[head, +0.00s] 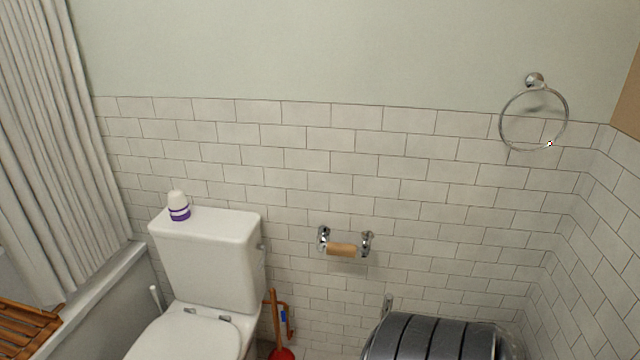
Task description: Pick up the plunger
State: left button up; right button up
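The plunger (281,353) has a red cup and a thin orange-brown wooden handle that stands nearly upright. It is at the bottom of the head view, just right of the toilet and near the tiled wall. The lower part of its cup is cut off by the picture edge. Neither of my grippers shows in the head view.
A white toilet (208,262) stands left of the plunger, with a white and purple container (178,205) on its tank. A dark grey ribbed object (432,338) is at the lower right. An empty roll holder (343,249) is on the wall. A bathtub (100,300) is at left.

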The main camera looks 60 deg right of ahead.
aim_at(280, 352)
jog(key=z, duration=1.65)
